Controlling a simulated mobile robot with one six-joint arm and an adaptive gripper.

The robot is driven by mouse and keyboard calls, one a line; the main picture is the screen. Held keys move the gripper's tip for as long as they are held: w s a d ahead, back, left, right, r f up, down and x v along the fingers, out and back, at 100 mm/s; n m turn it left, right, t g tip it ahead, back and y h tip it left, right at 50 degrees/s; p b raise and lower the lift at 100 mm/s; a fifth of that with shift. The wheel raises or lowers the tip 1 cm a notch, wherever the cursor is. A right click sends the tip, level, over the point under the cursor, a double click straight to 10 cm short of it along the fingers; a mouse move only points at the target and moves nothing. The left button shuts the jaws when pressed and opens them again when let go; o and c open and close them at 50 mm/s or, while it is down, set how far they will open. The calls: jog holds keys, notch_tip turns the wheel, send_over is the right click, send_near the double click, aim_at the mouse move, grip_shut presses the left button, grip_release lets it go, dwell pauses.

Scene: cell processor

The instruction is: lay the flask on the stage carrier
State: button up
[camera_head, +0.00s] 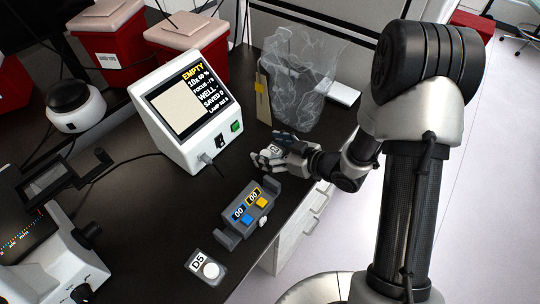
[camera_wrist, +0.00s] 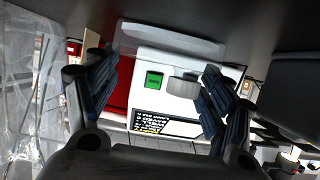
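My gripper (camera_head: 277,150) is low over the bench, right of the white display unit. In the wrist view its two dark-blue fingers (camera_wrist: 160,88) stand apart. A pale grey rounded slab (camera_wrist: 172,38) shows at the fingertips, with a grey cylinder (camera_wrist: 183,86) between the fingers. These may be the flask's body and cap, but I cannot tell for certain, nor whether the fingers touch them. In the head view a small pale piece shows at the fingertips, partly hidden. A microscope with a dark frame-like stage (camera_head: 62,178), perhaps the stage carrier, stands at the far left.
The display unit (camera_head: 190,105) reads EMPTY. A grey counter (camera_head: 232,232) with blue and yellow buttons and a D5 pad (camera_head: 208,268) lie at the front. A clear bag (camera_head: 305,75) stands behind my gripper. Red bins (camera_head: 108,45) are at the back. Bare bench (camera_head: 150,195) lies left of the counter.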

jog(key=c, duration=0.5)
jog(key=shift+o, duration=0.2)
jog(key=shift+r, duration=0.1)
